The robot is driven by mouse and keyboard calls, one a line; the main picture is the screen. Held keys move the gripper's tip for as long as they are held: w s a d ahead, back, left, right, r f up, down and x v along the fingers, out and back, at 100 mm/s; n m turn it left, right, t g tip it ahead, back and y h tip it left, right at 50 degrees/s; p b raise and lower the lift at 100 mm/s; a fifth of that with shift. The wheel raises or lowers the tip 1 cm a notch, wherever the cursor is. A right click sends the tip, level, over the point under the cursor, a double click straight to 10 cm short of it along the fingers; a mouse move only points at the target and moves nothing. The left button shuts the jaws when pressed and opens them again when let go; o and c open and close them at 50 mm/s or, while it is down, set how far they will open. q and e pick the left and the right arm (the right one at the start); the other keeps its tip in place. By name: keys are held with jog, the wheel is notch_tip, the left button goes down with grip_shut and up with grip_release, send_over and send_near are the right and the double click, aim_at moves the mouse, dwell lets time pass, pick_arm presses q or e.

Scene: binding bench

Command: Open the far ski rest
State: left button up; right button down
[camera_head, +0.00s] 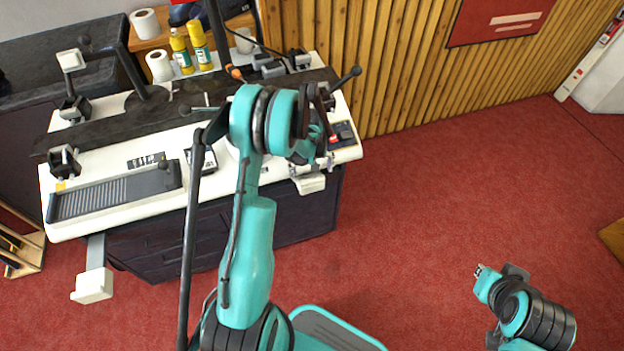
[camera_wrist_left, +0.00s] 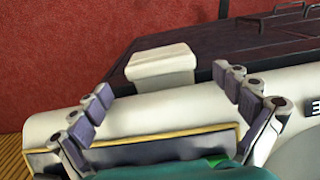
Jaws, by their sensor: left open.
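The ski rest at the bench's right end (camera_head: 311,184) is a white block tucked close against the front edge. In the left wrist view, this white block (camera_wrist_left: 160,66) stands out a little from the pale bench edge, just beyond my fingertips. My left gripper (camera_head: 317,163) is over that end of the bench, mostly hidden behind my own arm. In the wrist view its fingers (camera_wrist_left: 163,88) are spread wide, with nothing between the pads. The other ski rest (camera_head: 93,286), at the left end, is swung out on a grey arm.
The white bench top (camera_head: 115,203) carries dark clamps, a long dark bar and a ribbed tray (camera_head: 118,190). Glue bottles (camera_head: 199,45) and paper rolls (camera_head: 160,66) stand behind. A slatted wood wall (camera_head: 400,60) lies beyond.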

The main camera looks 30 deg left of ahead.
pick_arm(q)
jog(key=shift+f+b, duration=0.3)
jog(key=shift+f, duration=1.05)
pick_arm(e)
jog(key=shift+f, duration=0.5)
